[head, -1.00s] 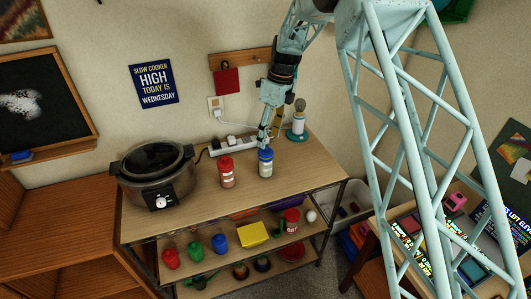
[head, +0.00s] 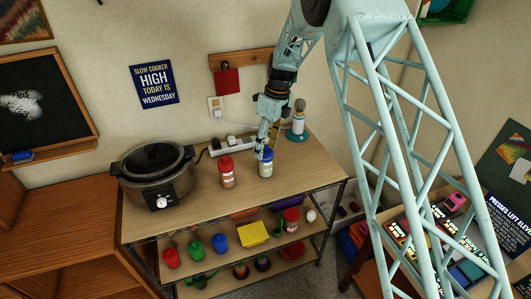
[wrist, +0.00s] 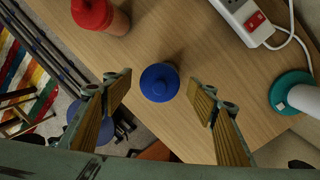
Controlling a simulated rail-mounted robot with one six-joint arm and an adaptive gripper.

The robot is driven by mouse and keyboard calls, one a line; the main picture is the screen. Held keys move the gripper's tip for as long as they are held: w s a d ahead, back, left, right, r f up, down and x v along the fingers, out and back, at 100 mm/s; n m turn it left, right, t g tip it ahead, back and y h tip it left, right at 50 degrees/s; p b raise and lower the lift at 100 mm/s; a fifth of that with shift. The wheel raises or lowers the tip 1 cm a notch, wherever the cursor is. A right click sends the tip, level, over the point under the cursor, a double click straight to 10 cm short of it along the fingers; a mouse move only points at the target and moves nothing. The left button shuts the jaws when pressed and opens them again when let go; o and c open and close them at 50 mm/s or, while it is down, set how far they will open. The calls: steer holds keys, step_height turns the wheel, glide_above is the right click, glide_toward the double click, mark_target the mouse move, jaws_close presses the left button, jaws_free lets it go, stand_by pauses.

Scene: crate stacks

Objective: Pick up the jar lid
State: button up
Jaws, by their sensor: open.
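A jar with a blue lid (head: 267,154) stands upright on the wooden table top. My gripper (head: 261,151) points down over this jar. In the wrist view my gripper (wrist: 159,90) is open and empty, its two fingers on either side of the lid with clear gaps. A second jar with a red lid (head: 226,163) stands to the left, and its red lid (wrist: 91,13) also shows in the wrist view. Both lids sit on their jars.
A slow cooker (head: 157,175) stands at the table's left. A white power strip (head: 232,145) lies behind the jars, and a teal-based bottle (head: 298,122) stands at the back right. The lower shelves hold several jars and a yellow box (head: 253,234). The table's front is clear.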

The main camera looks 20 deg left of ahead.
stand_by(0.4)
steer(key=c, duration=0.8)
steer(key=shift+r, duration=0.2)
steer(key=shift+r+b, duration=0.3)
steer(key=shift+r, duration=1.3)
steer(key=s+d+b, duration=0.1)
steer(key=s+d, duration=0.2)
steer(key=s, duration=0.4)
steer(key=s+d+r+b, duration=0.1)
steer(key=s+d, duration=0.3)
steer(key=s, duration=0.3)
steer(key=shift+d+r, duration=0.2)
steer(key=shift+r, duration=0.05)
step_height(320, 180, up, 2)
steer(key=t+p, duration=0.2)
steer(key=p, duration=0.3)
glide_above(266, 146)
steer(key=shift+s, duration=0.1)
